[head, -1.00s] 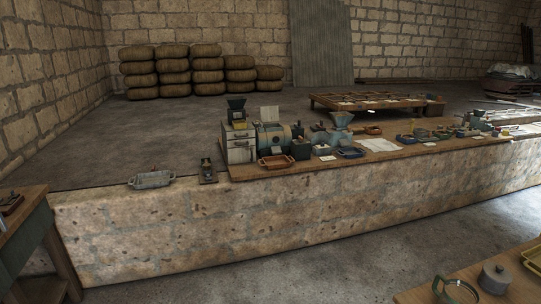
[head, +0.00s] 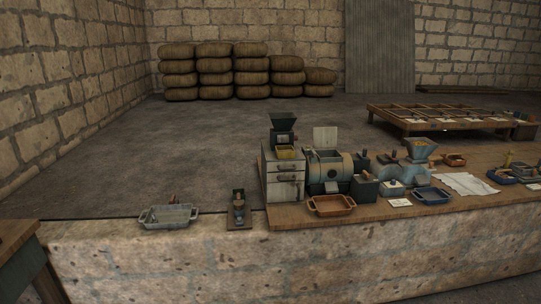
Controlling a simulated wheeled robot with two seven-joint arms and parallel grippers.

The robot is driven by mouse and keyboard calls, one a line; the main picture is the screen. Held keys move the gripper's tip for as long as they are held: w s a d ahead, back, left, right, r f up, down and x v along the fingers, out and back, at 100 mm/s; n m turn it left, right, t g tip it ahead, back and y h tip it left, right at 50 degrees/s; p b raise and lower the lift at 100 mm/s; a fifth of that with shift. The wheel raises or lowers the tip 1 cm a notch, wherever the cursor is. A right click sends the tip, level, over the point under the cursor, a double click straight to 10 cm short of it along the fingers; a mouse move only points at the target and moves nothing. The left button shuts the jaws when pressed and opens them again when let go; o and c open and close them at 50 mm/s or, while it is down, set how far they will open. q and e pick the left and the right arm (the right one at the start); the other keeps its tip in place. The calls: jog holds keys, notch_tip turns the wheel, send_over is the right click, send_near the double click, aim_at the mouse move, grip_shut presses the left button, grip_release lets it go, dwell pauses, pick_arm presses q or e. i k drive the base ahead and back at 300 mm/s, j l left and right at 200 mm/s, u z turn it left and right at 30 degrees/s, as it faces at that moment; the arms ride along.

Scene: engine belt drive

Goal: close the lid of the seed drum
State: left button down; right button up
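The seed drum appears to be the blue-grey drum (head: 345,167) on the wooden bench top, right of a small drawer cabinet. A pale flat panel, which looks like its lid (head: 325,137), stands upright above the drum's back edge, so the drum looks open at the top. The inside is too small to make out. Neither of my grippers is in view.
The drawer cabinet (head: 283,178) bears a dark hopper (head: 282,127). A brown tray (head: 331,205) sits in front of the drum, and a dark box (head: 364,188) stands at its right. A grey metal tray (head: 168,216) lies further left on the stone ledge.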

aim_at(323, 137)
jog(key=i+l+z, duration=0.1)
jog(key=i+z, duration=0.25)
jog(key=i, duration=0.2)
jog(key=i+j+z, duration=0.1)
jog(key=i+z, duration=0.2)
jog(key=i, duration=0.3)
jog(key=i+j+z, duration=0.2)
jog(key=i+z, duration=0.15)
jog(key=i, duration=0.2)
